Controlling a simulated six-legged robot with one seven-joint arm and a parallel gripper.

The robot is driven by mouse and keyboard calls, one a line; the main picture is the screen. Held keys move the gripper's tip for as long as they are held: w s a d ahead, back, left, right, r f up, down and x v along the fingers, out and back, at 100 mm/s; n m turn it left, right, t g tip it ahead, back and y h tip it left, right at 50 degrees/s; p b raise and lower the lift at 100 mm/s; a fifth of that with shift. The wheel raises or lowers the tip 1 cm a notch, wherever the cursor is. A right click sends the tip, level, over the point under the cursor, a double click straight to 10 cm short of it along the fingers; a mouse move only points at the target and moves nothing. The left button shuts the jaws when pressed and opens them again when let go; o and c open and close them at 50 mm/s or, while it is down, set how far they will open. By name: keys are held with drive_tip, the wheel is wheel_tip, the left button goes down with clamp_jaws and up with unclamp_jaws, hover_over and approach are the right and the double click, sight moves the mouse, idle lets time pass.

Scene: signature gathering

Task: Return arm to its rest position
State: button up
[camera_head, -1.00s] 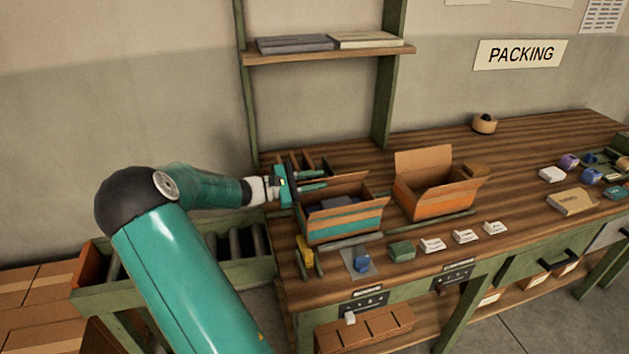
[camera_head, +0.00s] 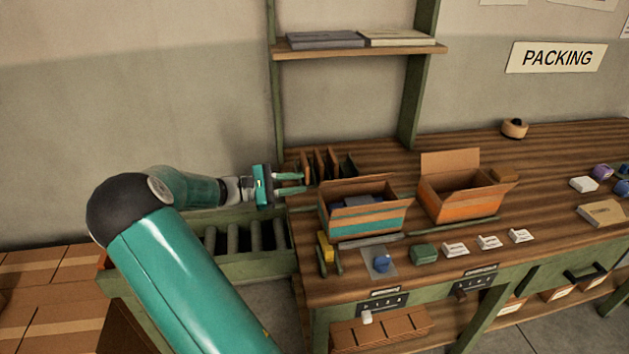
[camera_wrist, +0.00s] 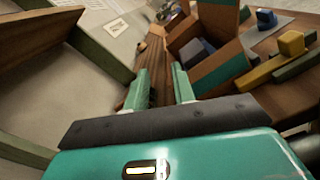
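My gripper (camera_head: 290,183) is at the left end of the workbench, level with the brown dividers and left of the teal-banded box. Its two teal fingers are apart with nothing between them; the wrist view also shows the open fingers (camera_wrist: 160,88). My arm is still stretched out to the right from its dark elbow. The open cardboard box with the teal band (camera_head: 366,222) holds dark blue-grey items. It also shows to the right of the fingers in the wrist view (camera_wrist: 222,68).
An orange-banded open box (camera_head: 460,204) stands to the right. Brown dividers (camera_head: 320,163) stand behind the gripper. A roller conveyor (camera_head: 245,238) lies below the arm. A shelf (camera_head: 358,51) hangs above. A blue item (camera_head: 381,263) and a yellow block (camera_head: 325,246) lie near the front edge.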

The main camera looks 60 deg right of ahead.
drive_tip(key=shift+v, duration=0.8)
drive_tip(key=w+a+r+m+t+y, duration=0.2)
drive_tip(key=a+t+y, duration=0.75)
drive_tip(key=a, duration=1.55)
drive_tip(key=s+a+r+t, duration=0.2)
drive_tip(key=a+t, duration=0.1)
drive_tip(key=a, duration=0.4)
drive_tip(key=s+a+r+t+y, duration=0.1)
drive_tip(key=s+a+r+t, duration=0.1)
drive_tip(key=a, duration=0.5)
drive_tip(key=s+a+r+t+y, duration=0.1)
drive_tip(key=s+a+r+t, duration=0.1)
drive_tip(key=a+t, duration=0.3)
drive_tip(key=shift+s+a+r, duration=0.25)
drive_tip(key=shift+a+r, duration=0.15)
drive_tip(key=shift+a, duration=0.7)
drive_tip(key=shift+s+d, duration=0.1)
drive_tip(key=shift+s, duration=0.05)
